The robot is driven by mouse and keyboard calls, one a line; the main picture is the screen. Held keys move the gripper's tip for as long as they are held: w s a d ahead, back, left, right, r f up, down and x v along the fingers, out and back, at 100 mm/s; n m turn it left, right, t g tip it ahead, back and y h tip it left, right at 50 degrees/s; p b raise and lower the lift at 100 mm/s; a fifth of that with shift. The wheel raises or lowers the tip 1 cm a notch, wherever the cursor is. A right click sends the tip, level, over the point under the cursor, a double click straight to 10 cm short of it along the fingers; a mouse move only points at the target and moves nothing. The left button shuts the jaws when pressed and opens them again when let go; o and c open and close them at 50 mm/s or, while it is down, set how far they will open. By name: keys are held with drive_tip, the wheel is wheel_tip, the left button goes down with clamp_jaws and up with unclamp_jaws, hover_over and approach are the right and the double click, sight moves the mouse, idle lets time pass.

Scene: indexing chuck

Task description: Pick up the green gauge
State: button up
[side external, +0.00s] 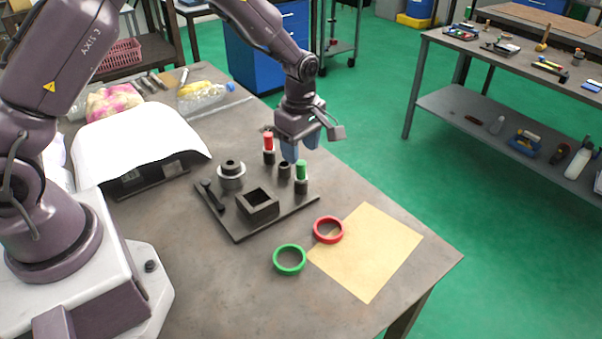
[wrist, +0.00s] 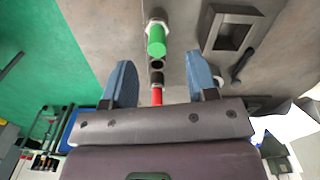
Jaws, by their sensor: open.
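The green gauge (side external: 301,170) stands upright at the right corner of a dark plate (side external: 240,236), with a green top, pale collar and dark lower part. In the wrist view the green gauge (wrist: 156,42) shows just beyond the fingertips, roughly centred between them. My gripper (side external: 301,146) is open and empty above the plate's back edge, near the green gauge. In the wrist view my gripper (wrist: 159,62) has its blue fingers spread, with a dark socket and the red gauge (wrist: 156,97) between them; the red gauge's lower end is hidden by the gripper body.
The red gauge (side external: 268,142) stands at the plate's back, with a dark socket (side external: 284,171) between the gauges. A square block (side external: 258,205) and stepped round part (side external: 231,174) are nearby. A green ring (side external: 289,259) and red ring (side external: 328,230) lie in front.

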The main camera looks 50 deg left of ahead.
sight(301, 162)
wheel_tip(301, 162, down, 6)
drive_tip(key=shift+w+f, duration=0.15)
drive_tip(key=shift+f, duration=0.1)
drive_tip(key=c, duration=0.9)
drive_tip(key=shift+r, duration=0.1)
